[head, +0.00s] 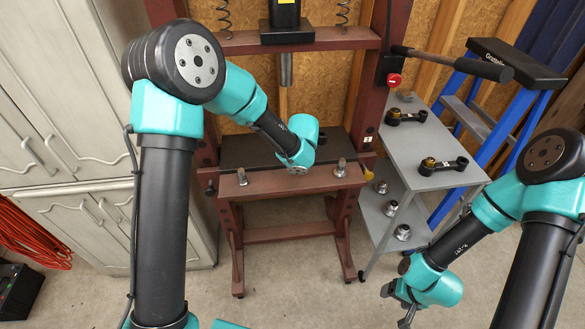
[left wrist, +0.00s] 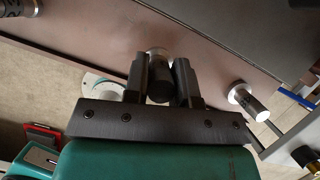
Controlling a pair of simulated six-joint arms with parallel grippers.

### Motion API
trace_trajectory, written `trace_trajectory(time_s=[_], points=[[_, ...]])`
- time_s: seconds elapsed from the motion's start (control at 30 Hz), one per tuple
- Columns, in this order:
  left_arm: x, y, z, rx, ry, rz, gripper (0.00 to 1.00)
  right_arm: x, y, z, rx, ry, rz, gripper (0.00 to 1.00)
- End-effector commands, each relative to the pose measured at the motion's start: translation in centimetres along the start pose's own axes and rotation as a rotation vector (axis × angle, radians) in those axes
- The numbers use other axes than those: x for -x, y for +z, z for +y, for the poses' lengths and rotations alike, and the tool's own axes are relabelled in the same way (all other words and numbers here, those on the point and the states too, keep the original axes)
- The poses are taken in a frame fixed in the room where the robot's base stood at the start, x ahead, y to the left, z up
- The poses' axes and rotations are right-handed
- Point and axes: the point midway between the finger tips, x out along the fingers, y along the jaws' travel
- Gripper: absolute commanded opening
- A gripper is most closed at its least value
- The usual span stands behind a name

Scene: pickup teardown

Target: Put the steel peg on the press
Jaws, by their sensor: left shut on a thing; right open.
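My left gripper (left wrist: 159,66) is shut on the steel peg (left wrist: 159,83). In the left wrist view the peg is a short dark cylinder between the two fingers, with a pale end just past the fingertips. The press (head: 262,182) is a dark red frame with a flat bed. In the head view my left wrist hangs over the front middle of the bed and hides most of the gripper and peg. I cannot tell whether the peg touches the bed. My right gripper (head: 401,300) is open and empty, low at the right, away from the press.
Silver pins stand on the bed left (head: 242,177) and right (head: 341,168) of my left wrist. The press ram (head: 286,70) hangs above. A grey cart (head: 432,150) at the right holds dark arms and metal parts. A blue ladder (head: 500,130) stands behind it.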

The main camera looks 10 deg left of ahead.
Motion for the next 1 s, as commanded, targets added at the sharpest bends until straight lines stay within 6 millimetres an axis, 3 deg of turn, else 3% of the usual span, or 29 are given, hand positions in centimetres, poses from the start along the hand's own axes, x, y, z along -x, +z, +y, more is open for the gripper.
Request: trace_trajectory(time_s=[0.2, 0.67, 0.7, 0.93, 1.0], points=[[-2.8, -1.4, 0.1, -0.002, 0.004, 0.004, 0.0, 0.0, 0.0, 0.0, 0.0, 0.0, 0.0, 0.7], [-3.4, -1.6, 0.1, -0.001, 0.002, 0.003, 0.0, 0.0, 0.0, 0.0, 0.0, 0.0, 0.0, 0.7], [-3.4, -1.6, 0.1, -0.001, 0.002, 0.003, 0.27, 0.0, 0.0, 0.0, 0.0, 0.0, 0.0, 0.7], [-3.4, -1.6, 0.1, -0.001, 0.002, 0.003, 0.49, 0.0, 0.0, 0.0, 0.0, 0.0, 0.0, 0.7], [-3.4, -1.6, 0.1, -0.001, 0.002, 0.003, 0.5, 0.0, 0.0, 0.0, 0.0, 0.0, 0.0, 0.7]])
